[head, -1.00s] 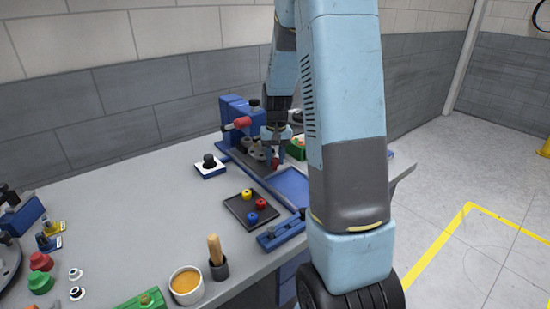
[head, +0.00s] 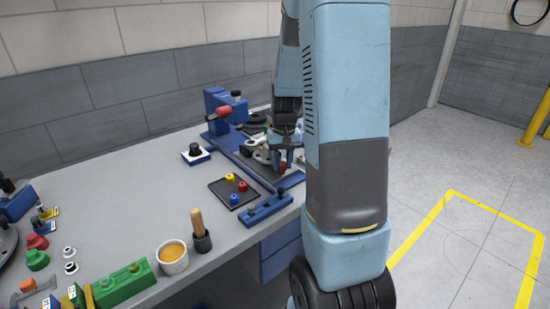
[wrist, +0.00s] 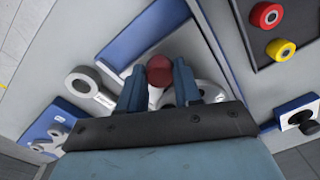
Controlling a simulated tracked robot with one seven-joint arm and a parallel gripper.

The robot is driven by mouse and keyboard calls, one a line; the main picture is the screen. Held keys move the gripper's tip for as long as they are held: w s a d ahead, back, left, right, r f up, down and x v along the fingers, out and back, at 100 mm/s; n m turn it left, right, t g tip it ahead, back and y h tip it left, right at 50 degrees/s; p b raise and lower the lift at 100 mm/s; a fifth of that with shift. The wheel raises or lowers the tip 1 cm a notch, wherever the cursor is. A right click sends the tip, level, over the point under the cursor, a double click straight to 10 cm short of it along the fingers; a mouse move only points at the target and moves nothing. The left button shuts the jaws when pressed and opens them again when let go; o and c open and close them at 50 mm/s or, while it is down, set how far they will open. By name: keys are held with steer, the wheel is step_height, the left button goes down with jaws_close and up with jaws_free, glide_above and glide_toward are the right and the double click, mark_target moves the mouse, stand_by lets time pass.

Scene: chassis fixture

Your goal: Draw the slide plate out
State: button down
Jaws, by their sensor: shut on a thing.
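My gripper (head: 283,161) is shut on a red knob (head: 283,168), which also shows between the two blue fingers in the wrist view (wrist: 160,70). The knob is at the front part of the dark slide plate (head: 248,166), which carries pale ring-shaped parts (head: 263,156). The plate lies along the blue bed in front of the blue fixture (head: 216,105) with its red handle (head: 223,112). My arm hides the right side of the plate. In the wrist view a pale ring-ended part (wrist: 85,82) lies beside the fingers.
A black tray (head: 219,188) with red, yellow and blue pieces lies just left of the bed. A blue block (head: 268,209) with a black knob stands at its front end. The table's left middle is clear.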

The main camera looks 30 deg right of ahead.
steer(key=shift+s+d, duration=0.1)
steer(key=shift+s, duration=0.6)
steer(key=c, duration=0.8)
jaws_free()
steer(key=r, duration=1.3)
steer(key=shift+d+r, duration=0.25)
steer(key=shift+r, duration=0.1)
